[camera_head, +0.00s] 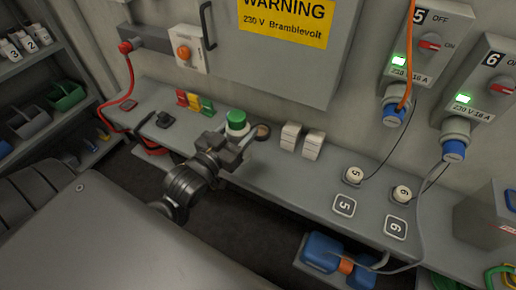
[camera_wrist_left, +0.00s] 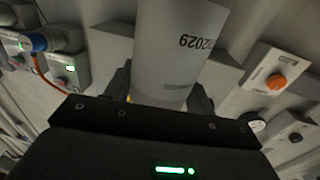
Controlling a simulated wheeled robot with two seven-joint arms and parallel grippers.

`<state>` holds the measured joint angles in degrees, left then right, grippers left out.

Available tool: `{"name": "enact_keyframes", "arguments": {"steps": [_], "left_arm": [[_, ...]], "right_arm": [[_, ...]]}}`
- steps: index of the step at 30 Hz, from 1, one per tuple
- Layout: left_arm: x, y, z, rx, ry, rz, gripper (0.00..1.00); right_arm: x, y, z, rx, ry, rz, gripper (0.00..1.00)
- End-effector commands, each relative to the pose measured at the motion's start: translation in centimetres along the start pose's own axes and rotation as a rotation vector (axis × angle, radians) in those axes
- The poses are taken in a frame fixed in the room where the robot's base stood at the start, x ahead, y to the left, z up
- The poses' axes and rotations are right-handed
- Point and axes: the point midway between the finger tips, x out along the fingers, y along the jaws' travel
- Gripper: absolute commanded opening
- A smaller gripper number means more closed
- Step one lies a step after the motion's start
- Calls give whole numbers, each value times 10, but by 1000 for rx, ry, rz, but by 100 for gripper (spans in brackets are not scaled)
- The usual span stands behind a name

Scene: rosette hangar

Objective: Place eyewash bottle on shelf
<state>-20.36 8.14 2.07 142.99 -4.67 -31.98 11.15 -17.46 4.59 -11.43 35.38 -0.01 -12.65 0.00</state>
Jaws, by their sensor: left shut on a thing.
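The eyewash bottle (camera_head: 236,122) shows in the head view as a green cap over a pale body. My left gripper (camera_head: 232,142) is shut on it, over the grey wall shelf (camera_head: 285,167). In the left wrist view the white bottle (camera_wrist_left: 180,45) stands between the fingers, with "2029" printed upside down on it. Its base is hidden in the head view, so I cannot tell whether it touches the shelf. My right gripper is not in view.
Round tags (camera_head: 353,175) and number plates 5 and 6 lie farther right. A blue connector (camera_head: 324,252) is below. An orange cable (camera_head: 409,50) hangs at the upper right.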

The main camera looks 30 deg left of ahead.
Motion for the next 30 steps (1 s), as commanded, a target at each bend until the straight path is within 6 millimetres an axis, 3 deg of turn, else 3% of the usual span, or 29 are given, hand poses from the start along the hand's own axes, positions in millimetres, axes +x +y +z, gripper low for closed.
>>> {"name": "enact_keyframes", "arguments": {"steps": [6,14,30], "left_arm": [[-21,-25,-3,-3,3,-168,21],[-22,-33,2,4,7,-197,21],[36,-93,47,11,11,-194,21]], "right_arm": [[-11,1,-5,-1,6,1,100],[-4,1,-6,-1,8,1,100],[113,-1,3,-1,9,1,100]]}}
